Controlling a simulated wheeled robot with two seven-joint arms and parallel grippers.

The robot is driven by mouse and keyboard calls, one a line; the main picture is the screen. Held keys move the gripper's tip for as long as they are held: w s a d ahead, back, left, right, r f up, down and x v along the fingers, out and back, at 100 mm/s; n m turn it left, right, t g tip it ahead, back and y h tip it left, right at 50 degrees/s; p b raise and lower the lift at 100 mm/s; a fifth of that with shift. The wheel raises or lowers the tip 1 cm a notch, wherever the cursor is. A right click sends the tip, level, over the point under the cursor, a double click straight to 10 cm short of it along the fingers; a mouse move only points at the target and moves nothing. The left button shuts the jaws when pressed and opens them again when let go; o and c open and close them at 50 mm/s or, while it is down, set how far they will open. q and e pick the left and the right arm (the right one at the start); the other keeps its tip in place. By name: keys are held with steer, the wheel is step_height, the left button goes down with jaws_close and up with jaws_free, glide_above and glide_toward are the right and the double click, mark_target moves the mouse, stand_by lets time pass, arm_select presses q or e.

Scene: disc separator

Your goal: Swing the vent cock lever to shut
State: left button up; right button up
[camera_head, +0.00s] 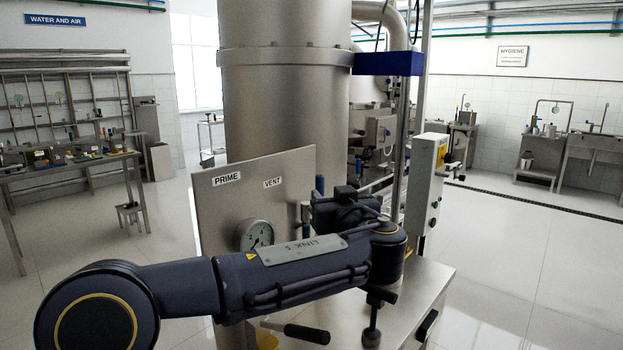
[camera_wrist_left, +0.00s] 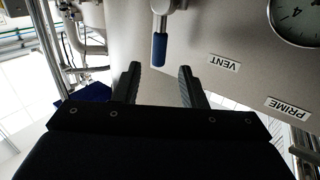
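The vent cock lever has a blue grip (camera_wrist_left: 160,48) on a metal stem. It stands by the VENT label (camera_wrist_left: 223,62) on the steel panel, which appears upside down in the left wrist view. In the head view the blue grip (camera_head: 320,185) points up, right of the VENT label (camera_head: 272,183). My left gripper (camera_wrist_left: 158,69) is open and empty. Its two dark fingers point at the panel, and the end of the grip lies between the fingertips in the picture. I cannot tell the depth gap. My left arm hides the fingers in the head view. My right gripper is not in view.
A pressure gauge (camera_head: 255,236) and a PRIME label (camera_head: 227,179) are on the panel (camera_head: 215,205). A black-handled lever (camera_head: 306,333) sits low, below my left arm. A tall steel column (camera_head: 285,110) stands behind the panel. A grey control box (camera_head: 426,185) is at right.

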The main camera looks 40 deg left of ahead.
mark_target(321, 184)
arm_select(q)
steer(key=p+x, duration=0.1)
steer(key=x, duration=0.1)
steer(key=p+x, duration=0.1)
steer(key=x, duration=0.2)
steer(key=p+x, duration=0.1)
steer(key=x, duration=0.1)
steer(key=shift+w+a+r, duration=0.15)
steer(key=shift+r, duration=0.15)
steer(key=shift+w+a, duration=0.2)
steer(key=shift+a, duration=0.1)
steer(key=shift+f, duration=0.1)
steer(key=shift+c, duration=0.5)
jaws_close()
